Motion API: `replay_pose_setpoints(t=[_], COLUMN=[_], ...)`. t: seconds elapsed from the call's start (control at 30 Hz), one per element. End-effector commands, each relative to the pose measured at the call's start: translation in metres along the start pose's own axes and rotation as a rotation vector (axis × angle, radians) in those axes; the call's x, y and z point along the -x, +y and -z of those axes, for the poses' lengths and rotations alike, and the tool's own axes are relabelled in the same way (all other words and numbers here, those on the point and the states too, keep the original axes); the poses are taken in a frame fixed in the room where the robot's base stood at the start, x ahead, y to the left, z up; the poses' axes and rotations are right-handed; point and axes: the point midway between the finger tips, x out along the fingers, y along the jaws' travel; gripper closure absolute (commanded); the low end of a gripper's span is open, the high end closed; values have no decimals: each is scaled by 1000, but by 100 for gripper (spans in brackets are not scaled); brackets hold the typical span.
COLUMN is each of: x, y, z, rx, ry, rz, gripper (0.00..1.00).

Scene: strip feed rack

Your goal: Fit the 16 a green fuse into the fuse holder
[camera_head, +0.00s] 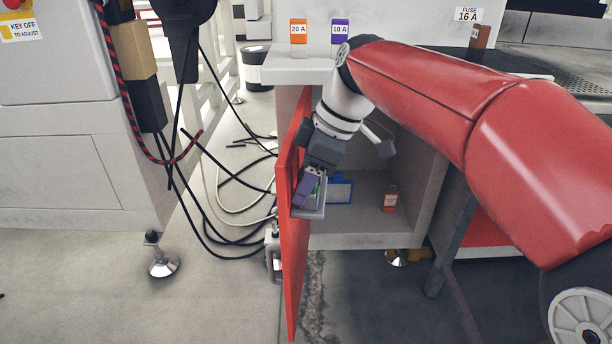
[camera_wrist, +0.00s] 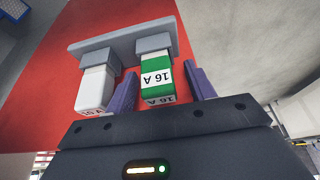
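The green fuse (camera_wrist: 157,78), labelled 16 A, sits in a grey clip on a grey rail (camera_wrist: 122,39) fixed to the red door (camera_wrist: 60,75). My gripper (camera_wrist: 160,92) has its two purple fingers on either side of the fuse. A narrow gap shows by the right finger, so it looks open. In the head view, my gripper (camera_head: 308,190) is at the inner side of the open red door (camera_head: 291,235), and the fuse is mostly hidden.
A white fuse (camera_wrist: 95,90) is clipped left of the green one, close to the left finger.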

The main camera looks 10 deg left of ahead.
Motion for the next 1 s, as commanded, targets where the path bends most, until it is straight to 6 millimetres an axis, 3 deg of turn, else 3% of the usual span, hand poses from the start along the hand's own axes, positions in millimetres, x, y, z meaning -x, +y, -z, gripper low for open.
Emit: replay_pose_setpoints(t=[0.27,0.7,1.0], x=[6,72,78], y=[0,0,0], z=[0,1,0], rx=[0,-1,0], ry=[1,1,0], rz=[-2,-2,0], gripper=[46,46,46])
